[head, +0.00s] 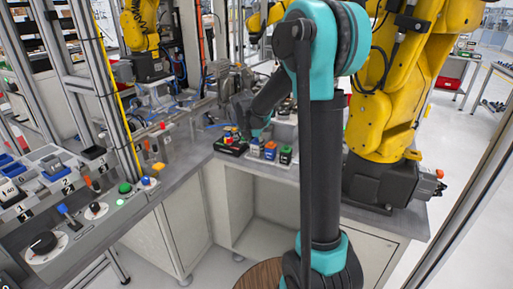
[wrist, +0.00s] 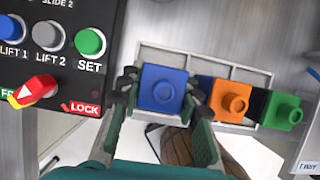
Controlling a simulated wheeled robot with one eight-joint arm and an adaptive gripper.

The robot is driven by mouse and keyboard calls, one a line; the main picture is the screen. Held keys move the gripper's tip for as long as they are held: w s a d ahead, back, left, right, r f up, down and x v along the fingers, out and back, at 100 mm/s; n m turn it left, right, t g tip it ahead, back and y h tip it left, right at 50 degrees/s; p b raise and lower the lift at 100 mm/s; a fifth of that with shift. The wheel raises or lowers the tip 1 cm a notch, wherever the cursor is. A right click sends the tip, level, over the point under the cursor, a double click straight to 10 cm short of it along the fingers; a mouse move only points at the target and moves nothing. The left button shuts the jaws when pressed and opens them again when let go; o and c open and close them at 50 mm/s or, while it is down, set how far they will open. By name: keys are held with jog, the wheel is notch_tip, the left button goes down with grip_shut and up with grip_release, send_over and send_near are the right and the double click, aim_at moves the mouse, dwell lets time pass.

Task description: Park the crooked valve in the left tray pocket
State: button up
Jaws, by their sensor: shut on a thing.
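A blue valve (wrist: 163,88), a square block with a round knob, is between the two fingers of my gripper (wrist: 165,92) in the wrist view. The fingers are shut on its left and right sides. It sits over the left part of the grey tray (wrist: 190,58) and looks slightly turned; I cannot tell if it touches the pocket floor. An orange valve (wrist: 230,97) stands right of it in the tray, and a green valve (wrist: 282,110) is at the right end.
A black control panel (wrist: 62,60) with blue, grey and green buttons and a red-yellow lock selector (wrist: 36,91) lies close left of the tray. Bare metal bench (wrist: 250,35) is behind the tray. A large yellow robot arm (head: 405,80) stands to the right.

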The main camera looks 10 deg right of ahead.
jog(key=o, duration=0.8)
jog(key=shift+s+f, duration=0.15)
jog(key=o, duration=0.5)
jog(key=shift+f, duration=0.15)
jog(key=shift+c, duration=0.2)
